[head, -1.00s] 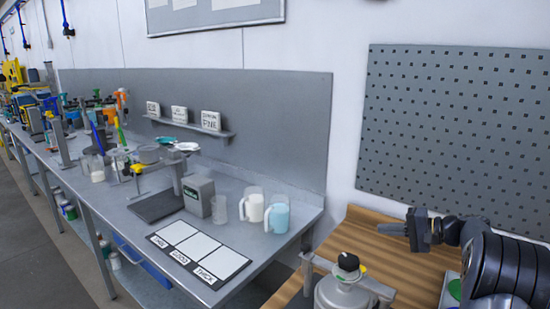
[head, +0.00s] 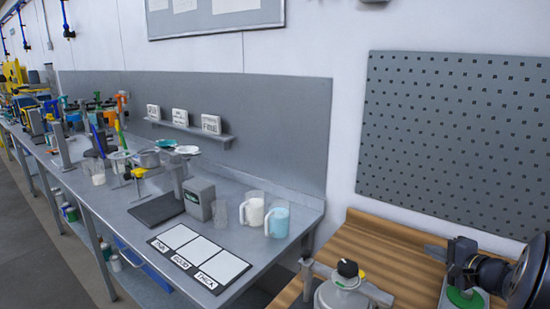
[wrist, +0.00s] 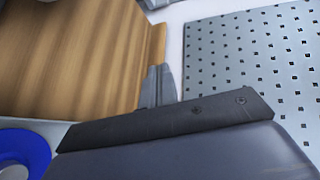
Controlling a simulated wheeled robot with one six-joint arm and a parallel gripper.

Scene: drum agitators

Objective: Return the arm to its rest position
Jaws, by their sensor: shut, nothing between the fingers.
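My gripper (head: 437,254) shows at the lower right of the head view, low over the right end of the wooden bench (head: 385,243), with part of my arm behind it. In the wrist view my gripper's fingers (wrist: 158,86) are together and hold nothing. They point toward the edge of the wooden bench (wrist: 75,50) and the pegboard (wrist: 255,70). The rest of my arm is cut off by the right edge of the head view.
A lidded metal vessel with a black knob (head: 348,268) stands left of my gripper. A green disc (head: 464,299) lies below it. The pegboard (head: 455,140) hangs behind. A blue ring (wrist: 22,150) shows in the wrist view. A metal bench (head: 140,215) with jugs stands left.

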